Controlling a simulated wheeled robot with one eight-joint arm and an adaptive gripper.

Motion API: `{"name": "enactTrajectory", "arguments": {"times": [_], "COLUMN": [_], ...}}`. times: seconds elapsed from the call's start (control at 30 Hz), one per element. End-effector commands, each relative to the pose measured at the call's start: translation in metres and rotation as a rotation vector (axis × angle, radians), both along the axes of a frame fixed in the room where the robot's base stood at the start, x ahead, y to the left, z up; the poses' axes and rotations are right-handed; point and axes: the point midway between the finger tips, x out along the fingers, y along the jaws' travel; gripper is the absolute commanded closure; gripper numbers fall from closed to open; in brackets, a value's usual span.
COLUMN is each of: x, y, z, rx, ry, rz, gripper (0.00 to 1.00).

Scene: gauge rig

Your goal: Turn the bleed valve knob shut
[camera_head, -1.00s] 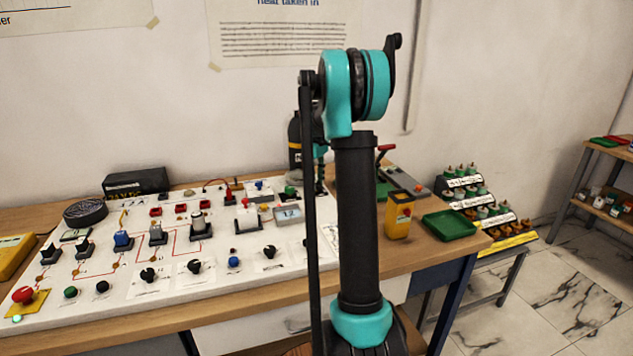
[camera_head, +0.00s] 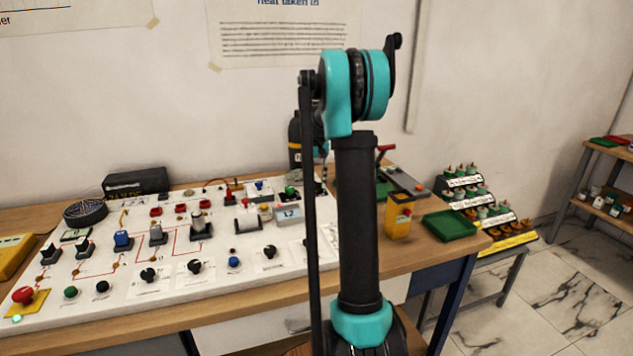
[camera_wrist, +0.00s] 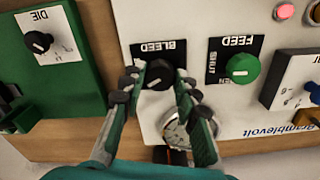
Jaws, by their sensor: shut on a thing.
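The bleed valve knob (camera_wrist: 159,75) is black, on a black plate with an upside-down BLEED label (camera_wrist: 160,47) in the wrist view. A pale pointer mark shows on the knob's lower left. My gripper (camera_wrist: 161,80) is over it, one finger on each side, shut on the knob. The fingers cover the plate's sides, so any position words there are hidden. In the head view, my arm hides the bleed knob and most of my gripper.
Right of the knob is a green FEED knob (camera_wrist: 243,68) with a SHUT mark. A green DIE box (camera_wrist: 62,62) stands at left. In the head view, a yellow box (camera_head: 398,216) and green tray (camera_head: 449,225) stand right of my arm.

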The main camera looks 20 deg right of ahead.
Motion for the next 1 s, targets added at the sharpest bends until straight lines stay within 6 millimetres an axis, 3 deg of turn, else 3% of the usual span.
{"name": "enactTrajectory", "arguments": {"times": [0.5,1.0], "x": [0.0005,0.0005], "y": [-0.0002,-0.0003], "z": [0.0002,0.0002], "rx": [0.0,-0.001], "ry": [-0.001,-0.002], "rz": [-0.388,-0.496], "gripper": [0.99,0.98]}}
